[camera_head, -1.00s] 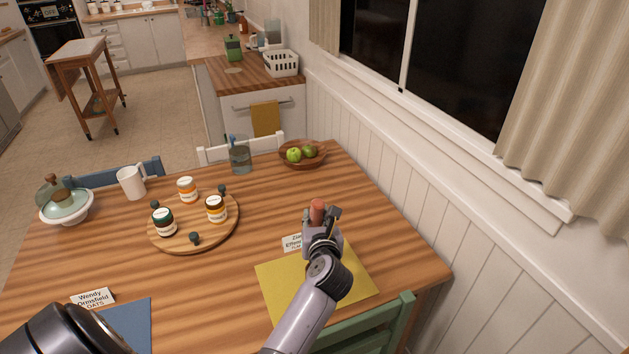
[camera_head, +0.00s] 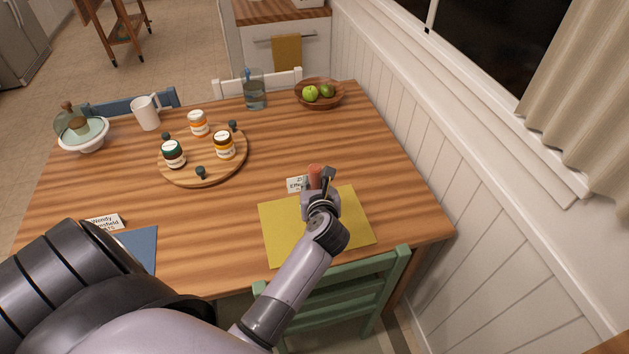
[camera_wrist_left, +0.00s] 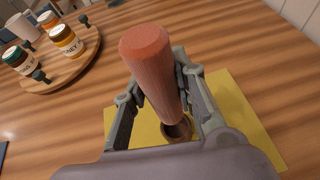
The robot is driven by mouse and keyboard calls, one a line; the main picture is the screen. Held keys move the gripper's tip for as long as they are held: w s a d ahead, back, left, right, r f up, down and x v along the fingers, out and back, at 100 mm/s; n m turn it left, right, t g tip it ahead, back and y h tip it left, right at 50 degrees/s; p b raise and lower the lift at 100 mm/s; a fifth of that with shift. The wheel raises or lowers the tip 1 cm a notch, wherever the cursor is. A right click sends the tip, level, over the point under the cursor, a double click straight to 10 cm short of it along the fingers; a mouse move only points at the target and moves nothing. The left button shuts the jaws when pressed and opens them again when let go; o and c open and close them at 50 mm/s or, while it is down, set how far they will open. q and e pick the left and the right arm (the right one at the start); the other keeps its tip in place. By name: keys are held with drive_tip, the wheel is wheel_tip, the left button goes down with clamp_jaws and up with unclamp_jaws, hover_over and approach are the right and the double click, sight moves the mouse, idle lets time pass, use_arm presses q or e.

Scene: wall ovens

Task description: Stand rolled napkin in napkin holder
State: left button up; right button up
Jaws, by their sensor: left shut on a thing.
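My left gripper (camera_head: 318,180) is shut on a rolled napkin (camera_head: 315,171), above the back part of the yellow placemat. In the left wrist view the napkin (camera_wrist_left: 153,65) is a long reddish-brown, ribbed roll, held between the two fingers (camera_wrist_left: 158,88). A small brown round holder (camera_wrist_left: 178,131) shows at the napkin's lower end, over the yellow placemat. The napkin's lower end appears to meet the holder, but I cannot tell how deep it sits. The head view hides the holder behind the gripper. My right gripper is not in view.
A name card (camera_head: 297,184) stands behind the yellow placemat (camera_head: 285,226). A round wooden board (camera_head: 205,172) with several jars lies to the left. A fruit bowl (camera_head: 320,94) and a glass (camera_head: 255,92) stand at the back. A green chair (camera_head: 340,290) is at the front edge.

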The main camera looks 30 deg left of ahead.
use_arm(q)
drive_tip(key=shift+f+b, duration=0.65)
drive_tip(key=shift+f, duration=0.3)
drive_tip(key=shift+f+b, duration=2.25)
drive_tip(key=shift+f, duration=0.6)
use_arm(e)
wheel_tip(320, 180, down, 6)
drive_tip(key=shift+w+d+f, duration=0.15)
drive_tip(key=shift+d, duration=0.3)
use_arm(q)
drive_tip(key=o, duration=1.1)
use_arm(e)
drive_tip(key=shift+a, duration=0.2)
use_arm(q)
drive_tip(key=shift+o, duration=0.2)
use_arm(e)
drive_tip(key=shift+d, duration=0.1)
use_arm(q)
wheel_tip(320, 180, up, 10)
drive_tip(key=shift+r, duration=0.1)
